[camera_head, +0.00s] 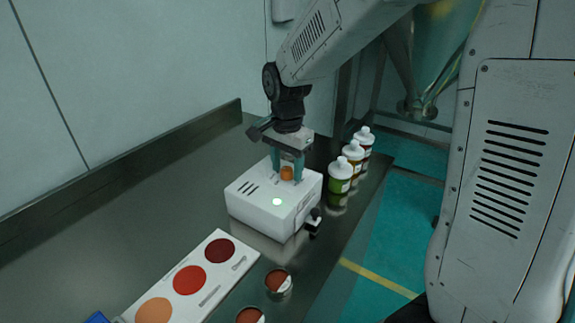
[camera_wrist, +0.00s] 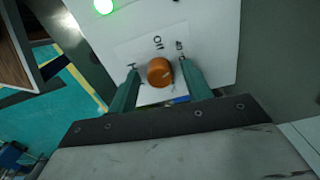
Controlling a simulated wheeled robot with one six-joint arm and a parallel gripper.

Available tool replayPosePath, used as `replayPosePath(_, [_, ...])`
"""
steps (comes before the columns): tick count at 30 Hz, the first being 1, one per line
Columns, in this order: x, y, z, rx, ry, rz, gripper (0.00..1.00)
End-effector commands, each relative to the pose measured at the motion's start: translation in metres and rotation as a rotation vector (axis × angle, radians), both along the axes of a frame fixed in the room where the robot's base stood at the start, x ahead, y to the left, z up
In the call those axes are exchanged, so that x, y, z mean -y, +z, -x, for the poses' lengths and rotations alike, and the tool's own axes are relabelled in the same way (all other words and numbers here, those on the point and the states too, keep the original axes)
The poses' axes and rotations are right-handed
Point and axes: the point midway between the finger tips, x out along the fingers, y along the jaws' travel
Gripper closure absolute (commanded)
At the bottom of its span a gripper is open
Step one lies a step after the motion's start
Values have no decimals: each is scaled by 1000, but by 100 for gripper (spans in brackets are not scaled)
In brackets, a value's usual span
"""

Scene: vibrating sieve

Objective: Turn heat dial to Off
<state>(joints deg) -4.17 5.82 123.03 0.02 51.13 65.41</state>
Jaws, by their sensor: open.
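The orange heat dial (camera_head: 287,174) sits on top of a white box (camera_head: 255,207) on the counter. In the wrist view, the dial (camera_wrist: 160,72) lies between the two teal fingers, with an "Off" label (camera_wrist: 158,43) just above it and other small marks to either side. My gripper (camera_wrist: 158,66) is open and straddles the dial from above. The fingertips appear to be close beside the dial, and I cannot tell whether they touch it. A faint pale mark shows on the dial, but I cannot tell which setting it points to. A green light (camera_head: 277,202) glows on the box.
Several bottles (camera_head: 341,176) stand right of the box near the counter edge. A black fixture (camera_head: 314,222) juts from its front right. A white panel with coloured discs (camera_head: 222,283) and small cups (camera_head: 279,282) lie in front. The counter (camera_head: 150,205) is clear to the left.

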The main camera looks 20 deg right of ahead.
Motion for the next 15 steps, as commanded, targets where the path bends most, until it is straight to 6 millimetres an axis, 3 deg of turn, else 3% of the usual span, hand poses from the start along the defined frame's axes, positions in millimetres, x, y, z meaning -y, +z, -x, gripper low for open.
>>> replayPosePath(5, [0, 0, 0, 0, 1, 0, 50])
replayPosePath(9, [0, 0, 0, 0, 1, 0, 89])
replayPosePath(10, [0, 0, 0, 0, 1, 0, 95])
replayPosePath(15, [0, 0, 0, 0, 3, 0, 95])
